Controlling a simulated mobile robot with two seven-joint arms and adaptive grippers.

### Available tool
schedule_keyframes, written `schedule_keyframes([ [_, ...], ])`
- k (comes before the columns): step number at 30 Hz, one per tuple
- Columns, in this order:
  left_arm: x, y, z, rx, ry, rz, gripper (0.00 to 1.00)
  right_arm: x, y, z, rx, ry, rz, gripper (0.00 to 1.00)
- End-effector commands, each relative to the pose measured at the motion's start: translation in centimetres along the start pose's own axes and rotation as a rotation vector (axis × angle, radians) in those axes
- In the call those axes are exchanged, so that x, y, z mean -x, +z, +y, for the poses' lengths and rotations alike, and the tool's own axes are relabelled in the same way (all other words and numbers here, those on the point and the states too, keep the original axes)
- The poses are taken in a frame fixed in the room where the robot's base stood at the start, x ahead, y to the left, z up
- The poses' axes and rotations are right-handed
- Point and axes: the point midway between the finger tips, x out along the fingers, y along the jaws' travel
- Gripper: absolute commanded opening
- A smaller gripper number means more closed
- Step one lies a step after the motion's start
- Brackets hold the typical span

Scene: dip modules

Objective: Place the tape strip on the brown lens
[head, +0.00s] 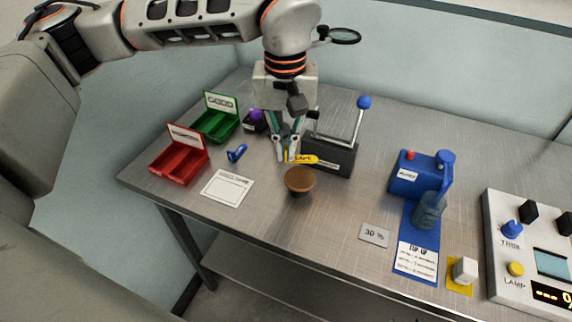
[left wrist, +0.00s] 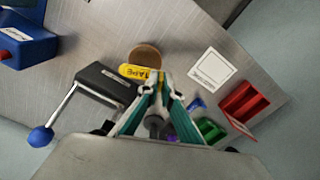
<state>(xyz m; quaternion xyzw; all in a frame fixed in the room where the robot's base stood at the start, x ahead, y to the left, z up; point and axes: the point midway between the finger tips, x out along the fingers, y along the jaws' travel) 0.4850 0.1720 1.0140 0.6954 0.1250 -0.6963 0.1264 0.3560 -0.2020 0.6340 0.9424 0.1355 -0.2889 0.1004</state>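The yellow tape strip (head: 302,159), with dark lettering, is at the fingertips of my left gripper (head: 287,157). The fingertips are close together on one end of the strip. In the left wrist view the strip (left wrist: 142,72) sticks out to the left from the fingertips (left wrist: 163,77). The brown lens (head: 299,180) is a round, cup-like piece just in front of the gripper in the head view. In the left wrist view the lens (left wrist: 145,57) is partly covered by the strip; whether they touch cannot be told. My right gripper is not in view.
A dark block with a blue-knobbed lever (head: 330,155) stands close right of the gripper. Red (head: 180,160) and green (head: 215,122) bins, a blue clip (head: 237,153) and a white card (head: 227,188) lie left. A blue machine (head: 412,177) and control panel (head: 530,250) stand right.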

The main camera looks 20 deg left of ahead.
Motion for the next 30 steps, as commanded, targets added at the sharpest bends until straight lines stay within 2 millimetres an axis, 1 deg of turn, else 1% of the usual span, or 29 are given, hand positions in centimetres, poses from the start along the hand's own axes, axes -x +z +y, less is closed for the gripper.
schedule_keyframes([
  [1, -0.7, 0.0, 0.0, 0.0, 0.0, -0.002, 0.0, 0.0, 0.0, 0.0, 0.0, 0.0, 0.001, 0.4],
  [2, -0.9, 0.0, 0.0, 0.0, 0.0, -0.001, 0.0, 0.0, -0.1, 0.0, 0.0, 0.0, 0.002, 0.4],
  [8, -2.0, 0.0, 0.0, 0.001, 0.0, -0.001, 0.0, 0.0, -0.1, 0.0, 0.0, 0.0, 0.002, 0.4],
  [15, -5.1, 0.0, 0.0, 0.002, -0.001, -0.002, 0.0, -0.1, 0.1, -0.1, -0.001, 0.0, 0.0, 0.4],
  [23, -5.2, -0.1, 0.0, 0.001, 0.0, 0.001, 0.0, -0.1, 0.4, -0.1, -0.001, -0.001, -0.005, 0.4],
  [27, -5.5, -0.1, 0.0, 0.001, 0.0, 0.001, 0.0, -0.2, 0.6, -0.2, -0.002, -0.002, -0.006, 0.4],
  [28, -5.5, -0.1, 0.0, 0.001, 0.001, 0.001, 0.13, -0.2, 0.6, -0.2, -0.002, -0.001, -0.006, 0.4],
  [29, -5.5, -0.1, 0.0, 0.001, 0.001, 0.001, 0.2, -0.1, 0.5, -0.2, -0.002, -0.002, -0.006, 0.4],
  [30, -5.5, -0.1, 0.0, 0.001, 0.001, 0.001, 0.22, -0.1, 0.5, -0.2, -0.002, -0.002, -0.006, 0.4],
])
